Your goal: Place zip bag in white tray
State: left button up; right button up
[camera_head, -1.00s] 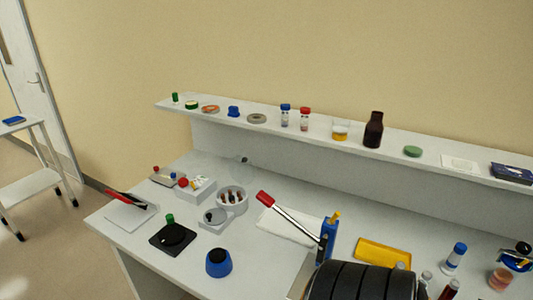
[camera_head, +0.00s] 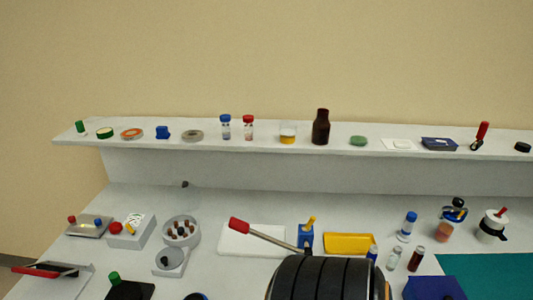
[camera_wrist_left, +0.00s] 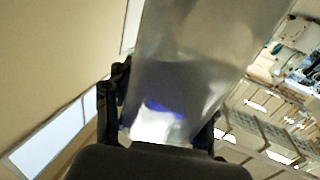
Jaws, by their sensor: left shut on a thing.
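The zip bag (camera_wrist_left: 195,45) is a translucent, greyish sheet filling the upper middle of the left wrist view, with a blue patch near its lower end. My left gripper (camera_wrist_left: 160,115) is shut on its lower end, one dark finger on each side. The bag and this gripper cannot be made out in the head view. A flat white tray (camera_head: 240,244) lies on the bench left of centre in the head view, partly crossed by a red-handled tool. My right gripper is not in view.
A red-handled tool (camera_head: 262,235) leans near a blue holder (camera_head: 306,237). A yellow tray (camera_head: 349,243) lies to the right, with several vials nearby. A round white rack (camera_head: 181,232) stands left. The shelf (camera_head: 400,149) behind carries bottles and dishes. My black arm link hides the front centre.

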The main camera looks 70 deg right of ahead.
aim_at(253, 242)
jog(key=i+z, duration=0.1)
jog(key=z, duration=0.3)
jog(key=i+l+z, duration=0.1)
jog(key=z, duration=0.3)
jog(key=i+z, duration=0.15)
jog(key=z, duration=0.25)
jog(key=i+j+z, duration=0.1)
jog(key=z, duration=0.3)
jog(key=i+z, duration=0.2)
jog(key=z, duration=0.3)
jog(key=i+z, duration=0.2)
jog(key=z, duration=0.7)
jog(key=k+l, duration=0.05)
